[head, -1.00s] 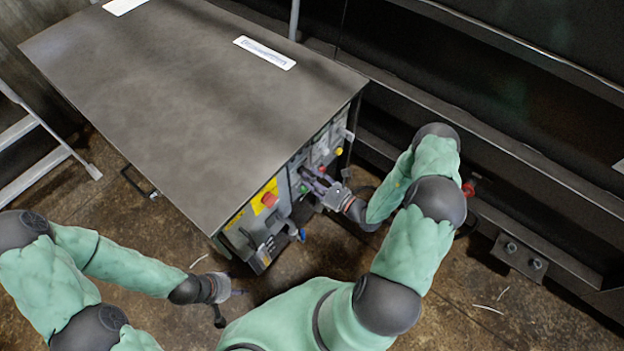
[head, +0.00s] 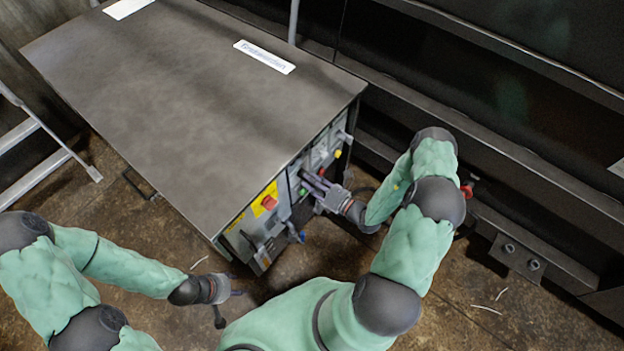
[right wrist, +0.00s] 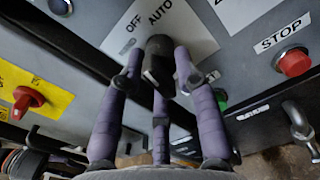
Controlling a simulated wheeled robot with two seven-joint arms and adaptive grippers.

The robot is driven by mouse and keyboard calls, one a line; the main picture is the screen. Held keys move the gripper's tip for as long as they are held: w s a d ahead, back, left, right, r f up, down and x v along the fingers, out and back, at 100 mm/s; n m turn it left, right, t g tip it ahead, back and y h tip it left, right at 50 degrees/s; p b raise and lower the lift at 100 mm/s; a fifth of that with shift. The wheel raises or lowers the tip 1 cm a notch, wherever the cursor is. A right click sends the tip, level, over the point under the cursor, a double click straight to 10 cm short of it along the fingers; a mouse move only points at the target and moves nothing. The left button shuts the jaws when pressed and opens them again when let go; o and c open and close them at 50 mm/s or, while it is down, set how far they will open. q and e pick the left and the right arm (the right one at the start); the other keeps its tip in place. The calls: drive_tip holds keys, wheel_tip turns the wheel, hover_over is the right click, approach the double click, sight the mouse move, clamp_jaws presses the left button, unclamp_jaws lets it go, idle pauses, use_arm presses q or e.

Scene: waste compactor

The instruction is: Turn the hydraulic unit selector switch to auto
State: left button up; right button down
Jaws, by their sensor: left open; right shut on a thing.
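The selector switch is a black knob (right wrist: 158,55) on a light plate marked OFF and AUTO (right wrist: 160,22), seen in the right wrist view. The knob lies near the AUTO lettering, but its exact pointing is hard to tell. My right gripper (right wrist: 158,82) has its purple fingers closed around the knob, one on each side and one below. In the head view my right gripper (head: 312,184) is at the front panel of the cabinet, and its fingers hide the switch. My left gripper (head: 236,292) is open and empty, low and away from the panel.
A red STOP button (right wrist: 293,62) is right of the switch, and a red knob on a yellow plate (right wrist: 28,98) is left of it. A green button (right wrist: 220,98) is close by the fingers. The grey cabinet top (head: 190,90) overhangs the panel.

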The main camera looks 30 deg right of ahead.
drive_tip(key=m, duration=0.1)
drive_tip(key=m+p, duration=0.1)
drive_tip(key=m, duration=0.1)
drive_tip(key=shift+s+a+r, duration=0.15)
drive_tip(key=shift+a, duration=0.2)
drive_tip(key=shift+m+p, duration=0.7)
drive_tip(key=shift+m, duration=1)
drive_tip(key=c, duration=1.1)
unclamp_jaws()
drive_tip(key=shift+d, duration=0.15)
drive_tip(key=v, duration=1.2)
